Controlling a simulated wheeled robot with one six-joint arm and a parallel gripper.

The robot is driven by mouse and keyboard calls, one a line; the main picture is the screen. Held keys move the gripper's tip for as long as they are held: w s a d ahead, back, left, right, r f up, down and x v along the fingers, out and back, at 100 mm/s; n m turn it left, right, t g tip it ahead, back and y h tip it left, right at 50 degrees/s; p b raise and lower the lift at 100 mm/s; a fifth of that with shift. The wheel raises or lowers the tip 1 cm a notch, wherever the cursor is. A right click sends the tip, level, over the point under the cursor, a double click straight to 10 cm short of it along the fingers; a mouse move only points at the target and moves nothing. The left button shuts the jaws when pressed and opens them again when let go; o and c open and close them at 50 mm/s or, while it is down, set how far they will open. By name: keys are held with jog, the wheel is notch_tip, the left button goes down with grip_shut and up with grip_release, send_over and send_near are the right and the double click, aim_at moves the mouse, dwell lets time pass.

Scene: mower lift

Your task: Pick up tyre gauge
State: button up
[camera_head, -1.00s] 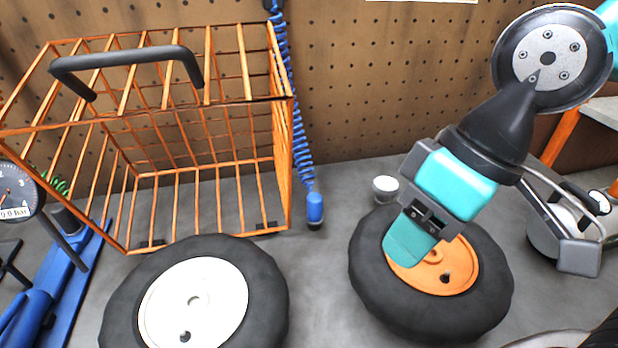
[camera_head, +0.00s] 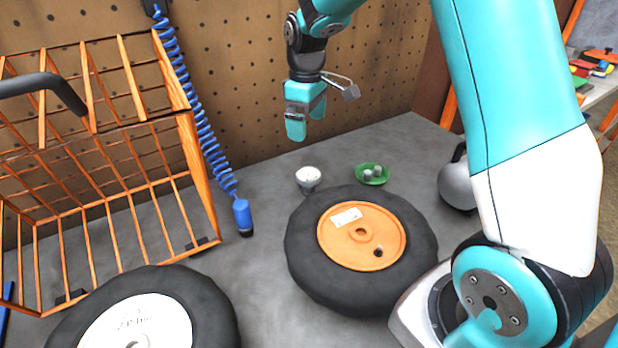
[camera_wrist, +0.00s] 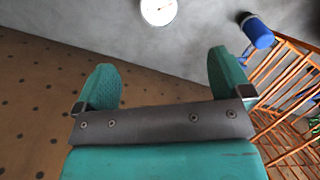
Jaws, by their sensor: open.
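A small round gauge with a white dial face (camera_head: 308,174), which looks like the tyre gauge, stands on the grey bench behind the orange-hubbed wheel. Its pale face with a dark needle also shows at the top edge of the wrist view (camera_wrist: 158,11), partly cut off. My gripper (camera_head: 296,128) hangs above the bench, behind and above the gauge and near the pegboard. In the wrist view my gripper (camera_wrist: 162,75) is open, with nothing between its teal fingers. It is apart from the gauge.
An orange wire basket (camera_head: 120,205) stands at left. A blue nozzle (camera_head: 243,217) hangs on a coiled hose left of the gauge. The orange-hubbed wheel (camera_head: 362,236) is in front, a green dish (camera_head: 372,174) at right. Bare bench lies behind the gauge.

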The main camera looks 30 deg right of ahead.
aim_at(310, 174)
notch_tip(310, 174, down, 11)
jog(key=shift+s+r+p, duration=0.1)
jog(key=shift+r+p, duration=0.05)
jog(key=shift+p, duration=0.35)
jog(key=shift+s+d+f+p, duration=0.15)
jog(key=shift+f+p, duration=0.15)
jog(key=shift+f, duration=1.05)
jog(key=shift+d+f+p, duration=0.1)
jog(key=shift+f+p, duration=0.2)
jog(key=shift+f, duration=1)
jog(key=c, duration=1)
jog(key=shift+c, duration=0.2)
jog(key=shift+r, duration=0.15)
